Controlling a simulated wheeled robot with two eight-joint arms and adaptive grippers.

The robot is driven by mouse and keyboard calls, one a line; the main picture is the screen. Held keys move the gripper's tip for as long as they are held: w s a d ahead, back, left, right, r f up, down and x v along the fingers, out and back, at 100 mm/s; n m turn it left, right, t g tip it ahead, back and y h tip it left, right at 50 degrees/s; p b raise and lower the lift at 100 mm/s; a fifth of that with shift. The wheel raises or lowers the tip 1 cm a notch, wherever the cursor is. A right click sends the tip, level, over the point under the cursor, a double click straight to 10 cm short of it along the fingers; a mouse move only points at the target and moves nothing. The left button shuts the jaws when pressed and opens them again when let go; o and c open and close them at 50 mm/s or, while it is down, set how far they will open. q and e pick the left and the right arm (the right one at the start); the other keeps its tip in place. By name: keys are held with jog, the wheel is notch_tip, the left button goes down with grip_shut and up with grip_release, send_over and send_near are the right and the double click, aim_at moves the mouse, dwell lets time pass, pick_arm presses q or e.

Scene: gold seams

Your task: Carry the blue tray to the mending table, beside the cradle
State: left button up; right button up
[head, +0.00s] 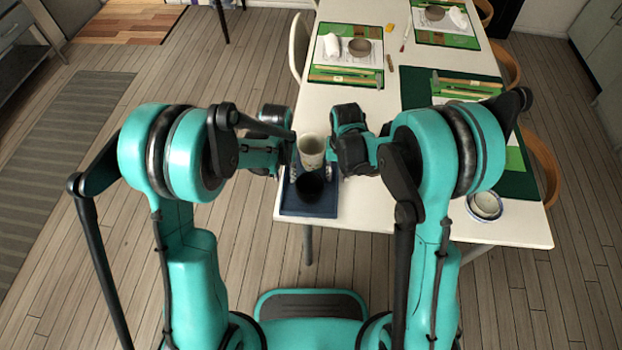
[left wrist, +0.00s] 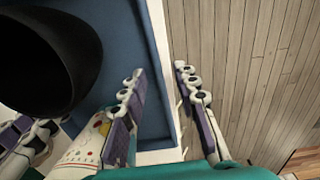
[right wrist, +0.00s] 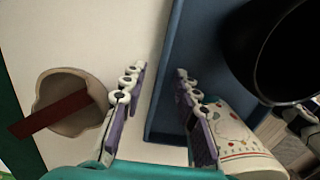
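The blue tray (head: 292,206) lies on the near left corner of a long white table (head: 352,212). A pale decorated cup (head: 312,150) and a black cup (head: 309,188) stand on it. My left gripper (left wrist: 158,72) is open, with one finger inside the tray and one outside its rim. My right gripper (right wrist: 160,71) is open in the same way, straddling the opposite rim. Both grippers look apart from the rim, though contact is hard to judge. In the head view my arms partly hide the tray's sides. I cannot make out the cradle.
A bowl with a dark red strip across it (right wrist: 70,102) stands beside the tray. A small bowl on a saucer (head: 486,205) is at the table's near right. Green mats with bowls and tools (head: 346,52) lie farther along.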

pick_arm(q)
grip_shut()
pick_arm(e)
grip_shut()
pick_arm(q)
jog(key=shift+r, duration=0.1)
pick_arm(e)
jog(key=shift+r, duration=0.1)
